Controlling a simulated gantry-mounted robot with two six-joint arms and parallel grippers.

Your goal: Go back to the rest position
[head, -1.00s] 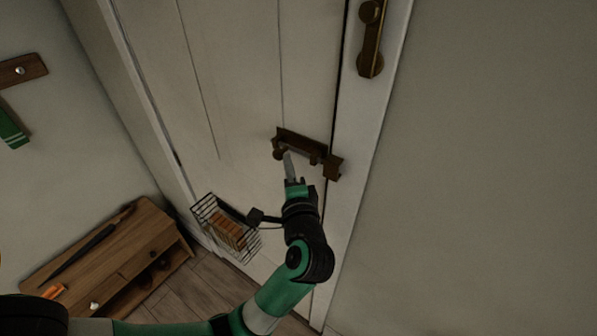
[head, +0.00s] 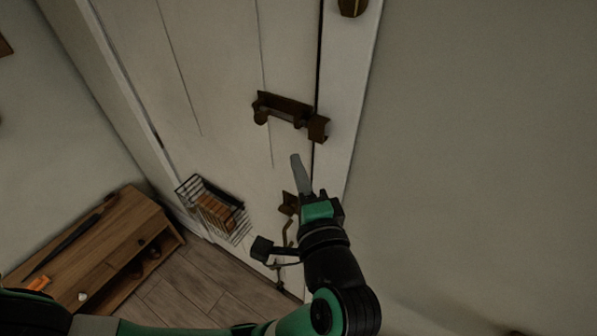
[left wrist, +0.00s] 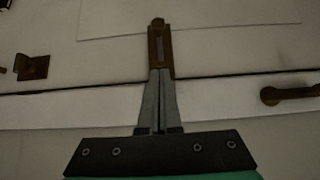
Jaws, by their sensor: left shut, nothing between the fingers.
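My left gripper (head: 297,160) is shut and empty in the head view, in front of the white door (head: 225,90) and below the brown door latch (head: 285,108), apart from it. In the left wrist view the closed fingers (left wrist: 157,80) point at the door, and their tips overlap a brown metal fitting (left wrist: 160,45); I cannot tell whether this is the same latch. My right gripper is in neither view.
A wire basket (head: 240,232) holding brown blocks hangs low on the door. A wooden bench (head: 150,215) with a dark rod on it stands at the left. Another brown fitting (head: 288,203) sits low behind my wrist. The wall (head: 480,150) at the right is bare.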

